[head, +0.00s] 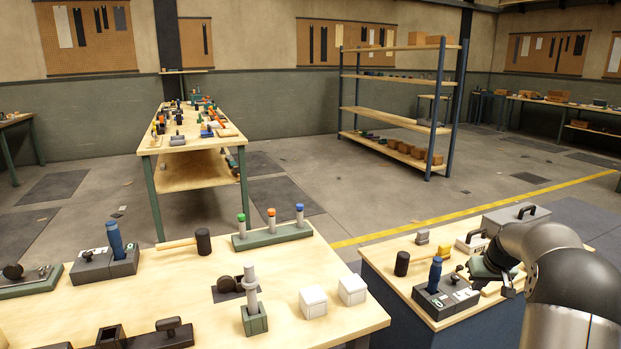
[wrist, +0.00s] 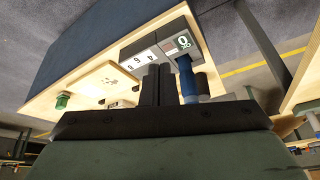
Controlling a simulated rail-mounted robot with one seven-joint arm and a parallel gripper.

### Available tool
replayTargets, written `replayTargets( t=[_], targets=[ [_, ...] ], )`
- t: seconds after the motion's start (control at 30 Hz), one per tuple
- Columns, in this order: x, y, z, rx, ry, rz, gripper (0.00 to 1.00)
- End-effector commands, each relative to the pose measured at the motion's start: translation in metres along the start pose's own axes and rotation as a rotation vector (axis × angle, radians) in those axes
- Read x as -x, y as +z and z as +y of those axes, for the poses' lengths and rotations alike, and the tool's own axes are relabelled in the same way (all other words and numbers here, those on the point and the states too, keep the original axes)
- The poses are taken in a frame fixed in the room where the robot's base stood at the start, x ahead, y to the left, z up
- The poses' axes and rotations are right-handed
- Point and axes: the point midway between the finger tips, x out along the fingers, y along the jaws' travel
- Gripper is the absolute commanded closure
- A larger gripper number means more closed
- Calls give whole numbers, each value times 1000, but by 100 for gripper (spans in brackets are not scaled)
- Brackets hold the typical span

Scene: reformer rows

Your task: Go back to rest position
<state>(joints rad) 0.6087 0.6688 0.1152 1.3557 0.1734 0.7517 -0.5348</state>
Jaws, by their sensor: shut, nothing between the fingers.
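My gripper (wrist: 157,72) is shut and empty, with its two dark fingers side by side in the wrist view. In the head view my gripper (head: 490,268) is at the right, over the right-hand bench (head: 393,262). Close to its left stands a dark block with a label and a blue handle (head: 435,271). In the wrist view the blue handle (wrist: 187,80) shows just right of the fingers, and the block's numbered display (wrist: 182,43) lies beyond them. I cannot tell how far the fingers are above the bench.
The near-left bench (head: 200,268) holds tools and white blocks. A shelf rack (head: 390,122) stands behind, with open floor before it.

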Motion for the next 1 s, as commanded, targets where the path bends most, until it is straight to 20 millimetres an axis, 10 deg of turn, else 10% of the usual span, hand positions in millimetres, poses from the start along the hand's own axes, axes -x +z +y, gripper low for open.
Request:
replayTargets(
  t=[0.27, 0.6, 0.8, 1.0],
  targets=[
    [89, 30, -116, 50, -31, -96, 100],
    [230, 188, -260, 107, -39, -281, 100],
    [274, 286, -285, 125, -28, -360, 100],
    [284, 327, -288, 130, -21, -393, 100]
  ],
)
